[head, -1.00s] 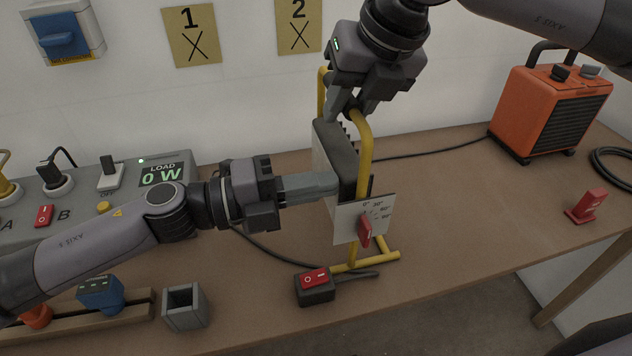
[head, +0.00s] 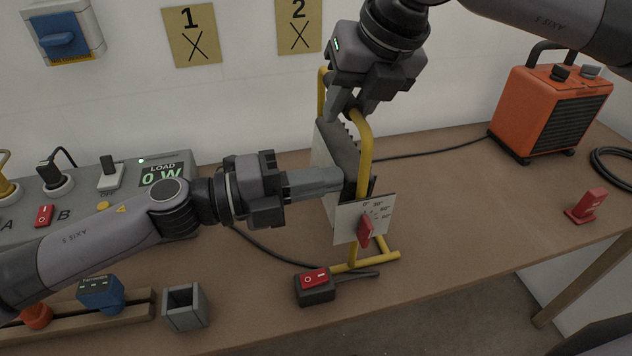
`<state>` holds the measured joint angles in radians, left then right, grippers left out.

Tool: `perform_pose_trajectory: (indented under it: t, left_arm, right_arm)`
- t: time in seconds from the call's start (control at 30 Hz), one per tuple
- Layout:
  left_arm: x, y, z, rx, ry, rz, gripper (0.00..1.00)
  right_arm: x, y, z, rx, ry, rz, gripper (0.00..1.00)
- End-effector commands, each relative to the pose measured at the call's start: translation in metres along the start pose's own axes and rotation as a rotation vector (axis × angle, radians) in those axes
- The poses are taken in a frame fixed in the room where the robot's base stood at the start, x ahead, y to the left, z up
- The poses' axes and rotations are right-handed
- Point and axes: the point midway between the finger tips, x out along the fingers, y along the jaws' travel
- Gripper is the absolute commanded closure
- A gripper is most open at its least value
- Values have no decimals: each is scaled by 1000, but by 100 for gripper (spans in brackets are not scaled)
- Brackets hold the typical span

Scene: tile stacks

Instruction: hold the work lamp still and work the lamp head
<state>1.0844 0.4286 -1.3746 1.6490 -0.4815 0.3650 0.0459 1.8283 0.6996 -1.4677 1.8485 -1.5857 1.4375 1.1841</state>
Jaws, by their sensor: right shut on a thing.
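The work lamp has a yellow tube frame (head: 365,150), a grey finned lamp head (head: 342,148) and a white angle plate (head: 350,222) with a red pointer knob (head: 366,231). It stands on the bench. My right gripper (head: 350,112) is shut on the top of the yellow frame, from above. My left gripper (head: 338,182) reaches in from the left with its fingers together. Its tips are at the lamp head, behind the near frame post; the exact contact is hidden. The lamp head is tilted within the frame.
A red rocker switch box (head: 315,286) sits by the lamp's foot. An orange heater (head: 548,110) stands at the back right, a red block (head: 587,206) at the right. A grey socket panel (head: 80,205) and an open grey box (head: 185,306) are at the left.

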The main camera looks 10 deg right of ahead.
Motion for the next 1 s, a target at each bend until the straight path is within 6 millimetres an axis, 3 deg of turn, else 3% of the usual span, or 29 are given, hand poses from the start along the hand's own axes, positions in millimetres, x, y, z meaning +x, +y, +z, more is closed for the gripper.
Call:
perform_pose_trajectory:
  t: [0.6,1.0]
  left_arm:
    - [24,-14,-1,1,2,-1,100]
    - [26,-14,0,1,0,0,100]
  right_arm:
    - [0,0,1,1,-2,0,99]
    - [0,0,1,1,-2,0,99]
